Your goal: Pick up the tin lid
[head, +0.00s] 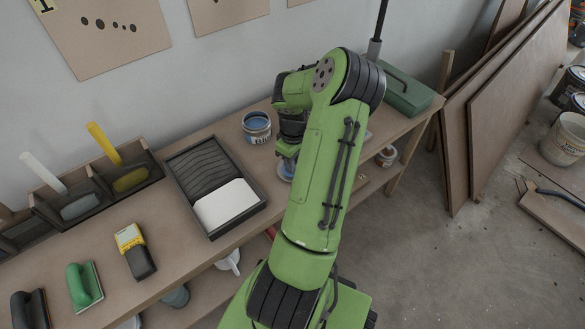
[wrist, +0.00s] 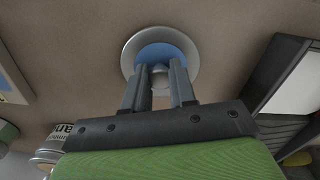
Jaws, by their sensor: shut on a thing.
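The tin lid is a round disc with a pale grey rim and a blue middle. In the wrist view the tin lid (wrist: 188,48) is at the top centre, at the fingertips. In the head view only the left part of the tin lid (head: 282,172) shows beside my arm. My gripper (wrist: 163,72) is shut on the lid, with a small grey part of it between the two fingers. In the head view my gripper (head: 287,153) is mostly hidden behind my green arm. I cannot tell whether the lid touches the bench or is just above it.
An open tin of blue paint (head: 257,128) stands left of my gripper. A black paint tray (head: 187,199) with a white patch lies further left. A green toolbox (head: 407,94) is at the bench's right end. A small tin (head: 386,157) is right of my arm.

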